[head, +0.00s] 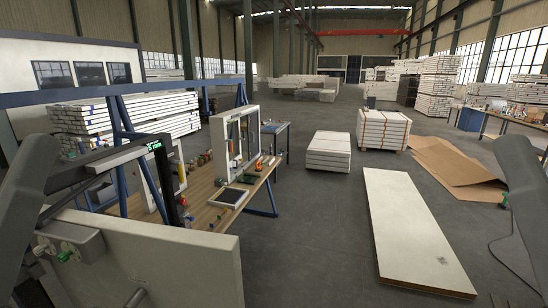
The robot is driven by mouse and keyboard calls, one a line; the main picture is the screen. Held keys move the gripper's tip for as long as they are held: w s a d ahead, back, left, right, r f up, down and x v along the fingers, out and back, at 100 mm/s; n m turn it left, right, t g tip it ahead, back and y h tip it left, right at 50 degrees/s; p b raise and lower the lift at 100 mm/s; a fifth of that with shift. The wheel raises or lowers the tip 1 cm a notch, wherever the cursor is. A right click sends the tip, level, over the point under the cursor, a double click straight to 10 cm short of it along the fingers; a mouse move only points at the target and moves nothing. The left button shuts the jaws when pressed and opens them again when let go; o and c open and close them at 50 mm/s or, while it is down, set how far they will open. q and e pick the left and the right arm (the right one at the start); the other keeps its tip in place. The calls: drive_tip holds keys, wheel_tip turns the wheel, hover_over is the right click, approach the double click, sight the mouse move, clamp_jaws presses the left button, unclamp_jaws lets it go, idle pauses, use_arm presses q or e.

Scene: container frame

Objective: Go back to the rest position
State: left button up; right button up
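The task names no object to handle. Part of my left arm (30,185) shows as a grey link along the left edge. Part of my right arm (527,190) shows along the right edge. Neither gripper's fingers can be made out in the head view, so I cannot see whether they hold anything.
A large pale panel (185,265) stands close at lower left, with a grey fitting (75,243) on it. Behind is a wooden workbench (207,217) with a white frame (222,145). A long white board (415,230) and cardboard (450,165) lie right. Floor between is clear.

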wheel_tip(320, 180, up, 20)
drive_tip(key=p, duration=1.7)
drive_tip(key=shift+r, duration=0.25)
